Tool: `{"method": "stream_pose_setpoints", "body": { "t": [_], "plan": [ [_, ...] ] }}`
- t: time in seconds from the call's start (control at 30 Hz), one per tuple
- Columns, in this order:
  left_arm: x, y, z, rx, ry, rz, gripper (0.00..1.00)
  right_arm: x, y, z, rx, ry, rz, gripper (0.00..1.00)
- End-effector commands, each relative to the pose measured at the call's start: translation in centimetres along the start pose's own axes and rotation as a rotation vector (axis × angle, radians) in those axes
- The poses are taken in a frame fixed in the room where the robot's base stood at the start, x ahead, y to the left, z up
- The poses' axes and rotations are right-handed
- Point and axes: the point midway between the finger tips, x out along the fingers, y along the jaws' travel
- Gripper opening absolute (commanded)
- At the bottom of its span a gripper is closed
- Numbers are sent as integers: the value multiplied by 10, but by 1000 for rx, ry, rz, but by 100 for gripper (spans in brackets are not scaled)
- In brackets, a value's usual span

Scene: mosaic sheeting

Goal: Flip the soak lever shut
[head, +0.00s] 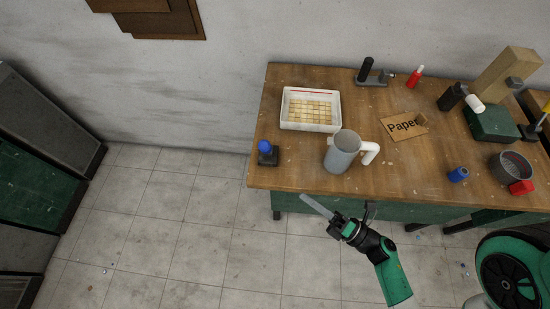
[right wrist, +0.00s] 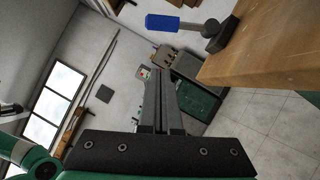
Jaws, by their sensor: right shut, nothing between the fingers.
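The soak lever, with its blue handle (head: 265,146), stands on a small dark base (head: 268,157) at the left front corner of the workbench. The handle looks roughly upright. In the right wrist view the blue handle (right wrist: 162,22) and its grey shaft stick out from the base (right wrist: 214,37), beyond the fingers and to their right. My right gripper (head: 305,199) is shut and empty, in front of the bench's front edge, to the right of the lever and apart from it. Its fingers also show in the right wrist view (right wrist: 160,75). My left gripper is not in view.
A white tray (head: 283,108) of tan tiles sits behind the lever. A grey mug (head: 342,155) with a white handle stands to its right. A "Paper" card (head: 404,126), blue cap (head: 458,174) and metal pot (head: 511,166) lie further right.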

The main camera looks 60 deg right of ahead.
Motion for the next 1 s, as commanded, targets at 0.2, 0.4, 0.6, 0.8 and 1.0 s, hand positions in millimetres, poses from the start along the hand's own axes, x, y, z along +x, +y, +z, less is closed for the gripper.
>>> {"method": "stream_pose_setpoints", "body": {
  "t": [0.2,0.4,0.6,0.8,1.0],
  "plan": [
    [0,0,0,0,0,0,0,1,0,0,0,0,2,0],
    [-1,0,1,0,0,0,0,10,0,1,-3,2,7,0],
    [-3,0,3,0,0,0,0,33,1,-1,0,7,11,0],
    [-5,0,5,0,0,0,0,74,2,0,-1,4,11,0],
    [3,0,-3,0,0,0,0,112,6,13,-2,-7,4,0]
  ]
}}
